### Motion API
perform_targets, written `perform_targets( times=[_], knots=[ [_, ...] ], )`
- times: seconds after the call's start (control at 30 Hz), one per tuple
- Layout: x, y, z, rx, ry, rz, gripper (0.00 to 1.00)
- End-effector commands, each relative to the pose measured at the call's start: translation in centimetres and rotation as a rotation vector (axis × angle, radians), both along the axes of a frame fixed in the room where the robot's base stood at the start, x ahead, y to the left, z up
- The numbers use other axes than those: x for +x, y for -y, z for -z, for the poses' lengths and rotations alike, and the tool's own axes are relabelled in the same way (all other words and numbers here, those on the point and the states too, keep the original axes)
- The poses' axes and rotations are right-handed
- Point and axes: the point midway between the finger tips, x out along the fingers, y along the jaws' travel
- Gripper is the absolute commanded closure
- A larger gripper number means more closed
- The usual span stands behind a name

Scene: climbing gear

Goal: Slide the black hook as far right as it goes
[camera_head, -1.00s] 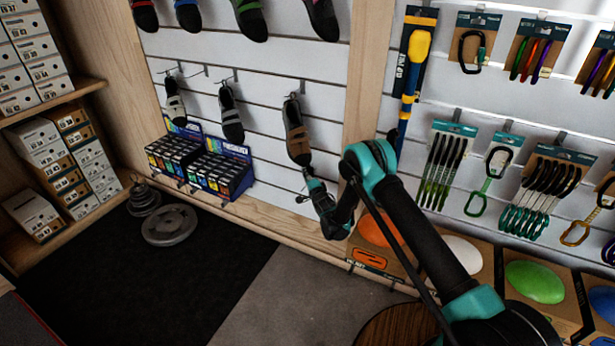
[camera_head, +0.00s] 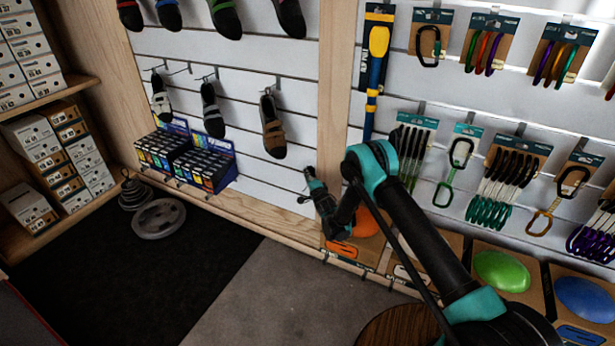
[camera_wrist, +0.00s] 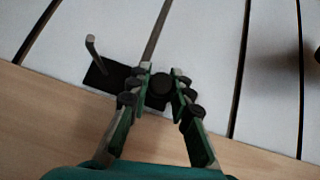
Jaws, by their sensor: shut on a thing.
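In the wrist view, the black hook has a dark flat plate (camera_wrist: 108,76) against the white slatted wall, with a thin metal prong sticking out at its left. My gripper (camera_wrist: 160,84) is shut around a round black end beside the plate, which looks like part of the hook. The fingers hide how the two join. In the head view, my gripper (camera_head: 310,174) is at the low part of the slatted wall, right of and below the brown shoe, close to the left side of the wooden post (camera_head: 331,110). The hook is mostly hidden there.
A brown shoe (camera_head: 272,130) hangs on the wall, up and left of my gripper. Boxed goods (camera_head: 185,160) stand on the ledge at left. Climbing holds, such as a green one (camera_head: 501,271), sit right of the post. The wall between boxes and gripper is clear.

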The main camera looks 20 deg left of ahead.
Motion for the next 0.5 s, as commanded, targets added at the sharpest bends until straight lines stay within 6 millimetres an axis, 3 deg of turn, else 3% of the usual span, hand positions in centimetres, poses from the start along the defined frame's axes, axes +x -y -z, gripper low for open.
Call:
perform_targets(
  times=[0.03,0.2,0.5],
  knots=[
    [-0.11,-0.06,0.03,0.0,0.0,-0.001,0.79],
    [-0.07,-0.03,0.03,0.0,0.0,-0.001,0.58],
    [-0.01,0.0,-0.07,0.0,0.0,0.0,0.58]
  ],
)
